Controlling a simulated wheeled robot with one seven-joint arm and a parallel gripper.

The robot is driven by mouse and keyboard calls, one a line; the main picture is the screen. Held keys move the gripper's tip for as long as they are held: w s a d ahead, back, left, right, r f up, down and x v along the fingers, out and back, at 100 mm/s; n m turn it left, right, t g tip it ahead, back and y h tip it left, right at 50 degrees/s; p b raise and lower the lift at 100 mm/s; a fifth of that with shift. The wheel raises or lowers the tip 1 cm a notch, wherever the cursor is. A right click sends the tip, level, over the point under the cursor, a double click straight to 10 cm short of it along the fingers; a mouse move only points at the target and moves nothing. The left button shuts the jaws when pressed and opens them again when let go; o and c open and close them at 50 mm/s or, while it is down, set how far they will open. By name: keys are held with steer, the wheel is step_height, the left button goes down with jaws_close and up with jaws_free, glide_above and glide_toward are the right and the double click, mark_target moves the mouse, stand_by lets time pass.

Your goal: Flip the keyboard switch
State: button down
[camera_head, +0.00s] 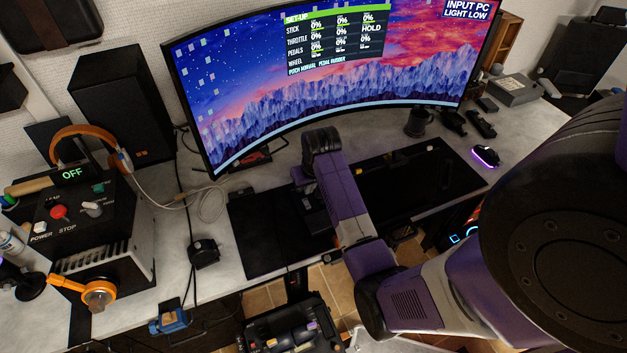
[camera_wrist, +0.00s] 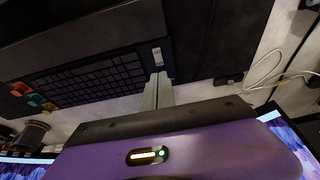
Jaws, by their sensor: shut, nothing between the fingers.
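The dark keyboard (camera_wrist: 95,83) fills the left of the wrist view, with rows of black keys and several coloured keys at its far left. Which way the switch is set is too small to tell. My gripper (camera_wrist: 159,77) is shut and empty, its tips at or just short of the switch; contact cannot be told. In the head view the keyboard (camera_head: 425,182) lies right of my arm, below the monitor. My arm hides the switch end and most of the gripper there.
A curved monitor (camera_head: 330,75) stands behind the keyboard. A dark mug (camera_head: 418,122) and a lit mouse (camera_head: 485,157) are to the right. A black control box (camera_head: 110,235) reading OFF, with a headset (camera_head: 85,133), is at left. A black mat (camera_head: 262,238) lies left of my arm.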

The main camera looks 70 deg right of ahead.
steer(key=v, duration=0.6)
steer(key=shift+s+a, duration=0.35)
steer(key=shift+f, duration=0.15)
